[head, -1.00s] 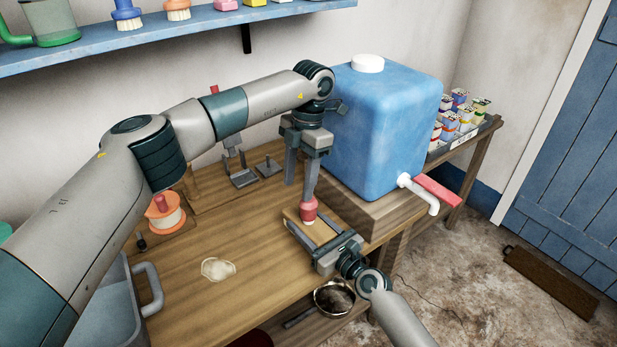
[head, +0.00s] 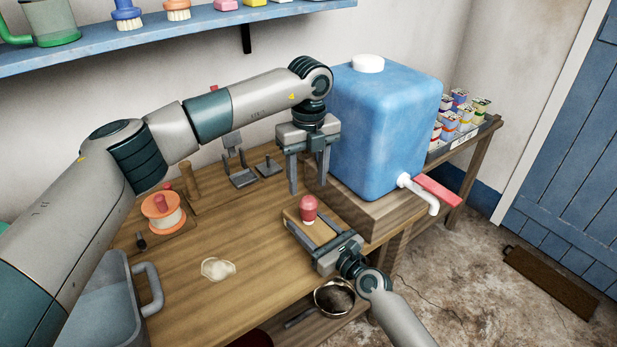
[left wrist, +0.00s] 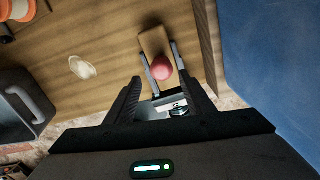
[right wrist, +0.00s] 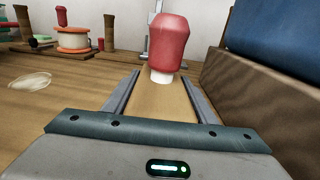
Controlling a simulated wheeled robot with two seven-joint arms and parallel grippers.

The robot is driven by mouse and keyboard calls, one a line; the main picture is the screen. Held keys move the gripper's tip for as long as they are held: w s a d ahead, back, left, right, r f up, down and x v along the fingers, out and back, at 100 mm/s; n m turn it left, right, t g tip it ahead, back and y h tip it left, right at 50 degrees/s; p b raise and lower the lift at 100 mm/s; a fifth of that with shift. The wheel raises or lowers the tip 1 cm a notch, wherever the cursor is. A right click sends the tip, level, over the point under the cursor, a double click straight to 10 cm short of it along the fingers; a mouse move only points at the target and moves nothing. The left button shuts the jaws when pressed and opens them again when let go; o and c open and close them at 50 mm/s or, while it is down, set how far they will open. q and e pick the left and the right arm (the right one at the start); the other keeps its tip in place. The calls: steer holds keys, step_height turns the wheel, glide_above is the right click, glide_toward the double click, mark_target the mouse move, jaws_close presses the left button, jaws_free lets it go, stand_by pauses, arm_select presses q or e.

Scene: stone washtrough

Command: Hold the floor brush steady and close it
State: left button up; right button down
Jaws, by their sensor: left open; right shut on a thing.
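The floor brush shows as a pale wooden block (head: 316,231) with a red knob (head: 308,208) upright on top. In the right wrist view the red knob (right wrist: 168,43) sits over a short white neck (right wrist: 162,77) that shows below it. My right gripper (head: 304,219) is shut on the block, one finger along each side, low at the bench top. My left gripper (head: 308,185) is open and empty, fingers pointing down, above and behind the knob and apart from it. The left wrist view shows the knob (left wrist: 161,68) beyond its open fingers. Any bristles are hidden.
A blue water tank (head: 385,125) on a wooden stand is close to the right. An orange spool (head: 163,211) and metal fixtures (head: 240,172) stand at the back. A pale puddle (head: 217,268) and a grey basin (head: 105,310) are left.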

mark_target(308, 200)
arm_select(q)
steer(key=shift+s+d+r+n, duration=0.1)
steer(key=shift+n, duration=0.9)
steer(key=shift+f, duration=4)
